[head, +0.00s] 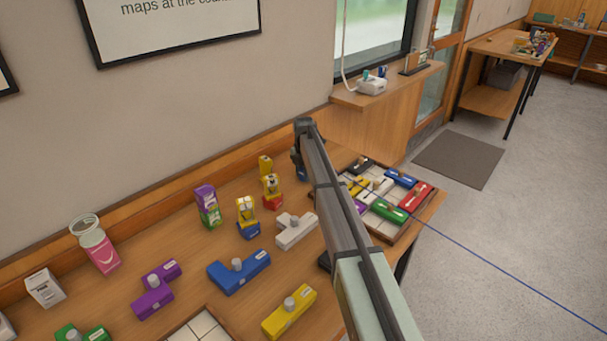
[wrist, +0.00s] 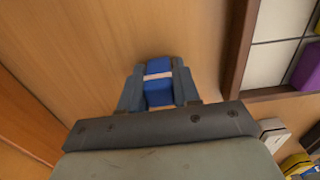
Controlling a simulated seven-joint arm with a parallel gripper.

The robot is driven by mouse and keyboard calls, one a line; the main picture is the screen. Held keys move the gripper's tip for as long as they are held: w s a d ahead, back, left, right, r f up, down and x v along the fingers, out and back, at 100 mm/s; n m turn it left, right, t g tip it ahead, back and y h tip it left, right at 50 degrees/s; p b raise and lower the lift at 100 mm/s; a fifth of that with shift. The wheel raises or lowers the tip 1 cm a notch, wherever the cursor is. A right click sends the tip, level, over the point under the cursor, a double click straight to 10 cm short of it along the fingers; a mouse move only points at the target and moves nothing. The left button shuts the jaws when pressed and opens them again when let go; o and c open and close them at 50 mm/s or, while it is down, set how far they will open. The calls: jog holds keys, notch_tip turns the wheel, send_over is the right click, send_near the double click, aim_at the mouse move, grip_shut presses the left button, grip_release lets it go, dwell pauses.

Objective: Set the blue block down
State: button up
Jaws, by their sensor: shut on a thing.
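The blue block (wrist: 159,65) with a pale band sits between the two fingers of my gripper (wrist: 158,78) in the wrist view. The gripper is shut on it, and wood surface lies below it. In the head view my gripper (head: 299,163) is at the back of the table, left of the tray, mostly behind my arm; only a little dark blue shows there. I cannot tell whether the block touches the table. Another blue block (head: 238,272) with a grey knob lies at the front middle of the table.
The divided tray (head: 407,228) of coloured blocks is at the table's right; its edge (wrist: 238,55) is right of my gripper in the wrist view. A white block (head: 296,232), yellow-and-red items (head: 271,190) and a purple-green carton (head: 208,206) stand to the left. The wall is close behind.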

jog(key=o, duration=1)
jog(key=shift+o, duration=0.2)
notch_tip(320, 180, up, 12)
jog(key=shift+r, duration=0.1)
jog(key=shift+d, duration=0.1)
